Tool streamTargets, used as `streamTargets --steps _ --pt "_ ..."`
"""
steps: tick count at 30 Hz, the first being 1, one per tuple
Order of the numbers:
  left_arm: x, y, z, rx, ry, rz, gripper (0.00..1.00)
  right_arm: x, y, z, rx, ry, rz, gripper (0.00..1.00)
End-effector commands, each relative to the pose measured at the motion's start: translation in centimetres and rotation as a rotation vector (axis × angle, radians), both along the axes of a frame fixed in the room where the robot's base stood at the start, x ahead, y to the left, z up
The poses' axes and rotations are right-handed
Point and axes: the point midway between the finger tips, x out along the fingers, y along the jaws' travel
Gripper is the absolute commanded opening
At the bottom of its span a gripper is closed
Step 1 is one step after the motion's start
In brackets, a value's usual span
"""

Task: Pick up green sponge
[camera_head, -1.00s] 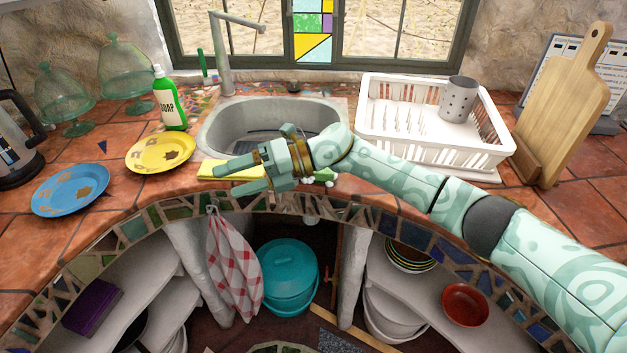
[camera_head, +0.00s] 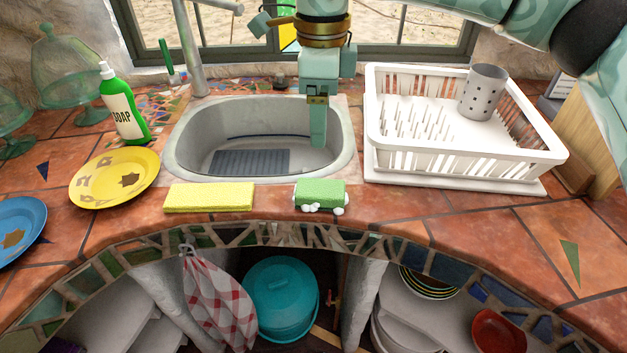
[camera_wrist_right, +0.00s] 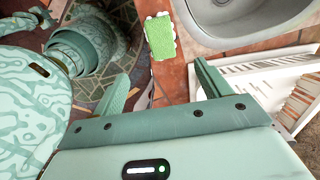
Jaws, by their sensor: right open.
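The green sponge (camera_head: 320,190) lies at the counter's front edge, just before the sink, with white, foam-like blobs along its lower edge. In the right wrist view the green sponge (camera_wrist_right: 160,38) shows whole, beyond the fingertips. My right gripper (camera_head: 318,125) hangs over the sink with a finger pointing down, behind and above the sponge and apart from it. In its wrist view the right gripper (camera_wrist_right: 160,82) is open, its two fingers wide apart with nothing between them. My left gripper is not in view.
A yellow sponge (camera_head: 209,197) lies left of the green one. The sink (camera_head: 183,150) is behind both. A white dish rack (camera_head: 460,158) stands right, holding a grey perforated cup (camera_head: 483,92). A yellow plate (camera_head: 145,187) and soap bottle (camera_head: 122,110) are left. The counter right of the sponge is clear.

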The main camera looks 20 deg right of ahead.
Motion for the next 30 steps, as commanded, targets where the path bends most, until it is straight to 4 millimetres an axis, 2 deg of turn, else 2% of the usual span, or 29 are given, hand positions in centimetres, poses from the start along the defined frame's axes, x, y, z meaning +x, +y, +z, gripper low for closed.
streamTargets --steps 6,8,12,19,27,30 --pt "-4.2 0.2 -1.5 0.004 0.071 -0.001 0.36 0.2 0.0 -5.6 0.001 0.012 0.003 0.76" --pt "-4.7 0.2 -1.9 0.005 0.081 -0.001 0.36 0.2 0.0 -7.1 0.001 0.011 0.001 0.76" --pt "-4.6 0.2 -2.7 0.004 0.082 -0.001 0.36 0.1 0.0 -9.7 0.002 0.009 0.0 0.76" --pt "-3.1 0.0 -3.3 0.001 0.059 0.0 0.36 0.2 0.0 -11.2 0.003 0.004 0.0 0.76" --pt "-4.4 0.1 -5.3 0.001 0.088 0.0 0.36 0.4 -0.4 -15.5 0.002 0.011 0.001 0.76" --pt "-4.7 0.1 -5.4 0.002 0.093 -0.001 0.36 0.3 -0.4 -16.2 0.002 0.007 0.001 0.76"
